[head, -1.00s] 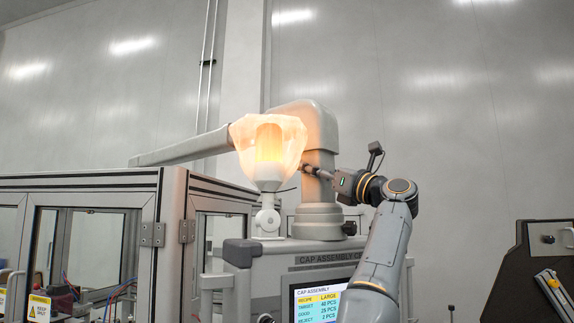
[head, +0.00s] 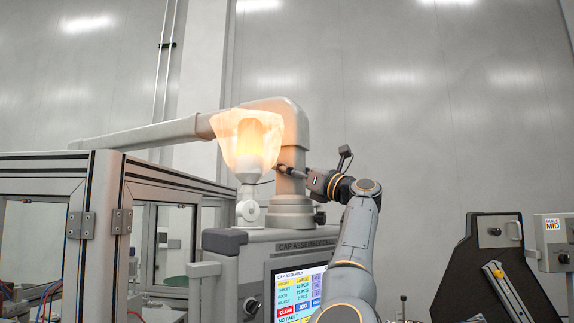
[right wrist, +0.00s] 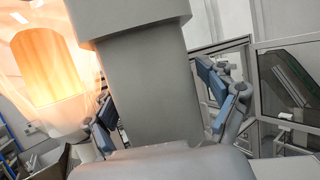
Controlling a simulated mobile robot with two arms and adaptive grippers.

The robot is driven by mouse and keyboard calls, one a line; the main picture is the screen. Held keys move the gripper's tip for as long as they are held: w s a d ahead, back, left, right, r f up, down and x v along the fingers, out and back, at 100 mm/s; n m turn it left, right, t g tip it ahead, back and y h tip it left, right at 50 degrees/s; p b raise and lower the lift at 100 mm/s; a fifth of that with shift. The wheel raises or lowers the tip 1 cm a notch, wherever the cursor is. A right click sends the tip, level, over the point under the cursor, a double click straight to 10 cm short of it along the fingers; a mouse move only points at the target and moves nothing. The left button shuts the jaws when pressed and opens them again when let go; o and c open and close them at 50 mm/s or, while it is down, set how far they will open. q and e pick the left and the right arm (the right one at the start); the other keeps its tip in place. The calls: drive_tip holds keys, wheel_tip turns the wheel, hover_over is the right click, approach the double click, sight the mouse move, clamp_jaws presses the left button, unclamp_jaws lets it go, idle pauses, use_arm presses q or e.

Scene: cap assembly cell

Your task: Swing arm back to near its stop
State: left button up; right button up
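The grey swing arm (head: 165,133) reaches left from the top of the grey column (head: 290,165) on the cap assembly machine, over the fenced enclosure. My right gripper (head: 281,168) is at the column, coming from its right side. In the right wrist view, the blue-padded fingers of my right gripper (right wrist: 160,100) are spread wide, one on each side of the grey column (right wrist: 150,95). I cannot tell whether the pads touch it. The stop is not identifiable. My left gripper is in neither view.
A glowing lamp with a translucent cover (head: 228,135) stands left of the column, close to it. A framed glass enclosure (head: 125,190) fills the left. The machine's screen (head: 300,292) is below the column. A dark panel stand (head: 480,255) is at the right.

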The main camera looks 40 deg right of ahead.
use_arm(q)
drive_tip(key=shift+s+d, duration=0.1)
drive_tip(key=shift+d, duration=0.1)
use_arm(e)
drive_tip(key=shift+s+d, duration=0.1)
drive_tip(key=shift+d, duration=0.2)
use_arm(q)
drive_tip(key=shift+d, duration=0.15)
use_arm(e)
drive_tip(key=v, duration=1.1)
drive_tip(key=shift+s+f, duration=0.3)
drive_tip(key=shift+s, duration=0.05)
drive_tip(key=shift+c, duration=0.2)
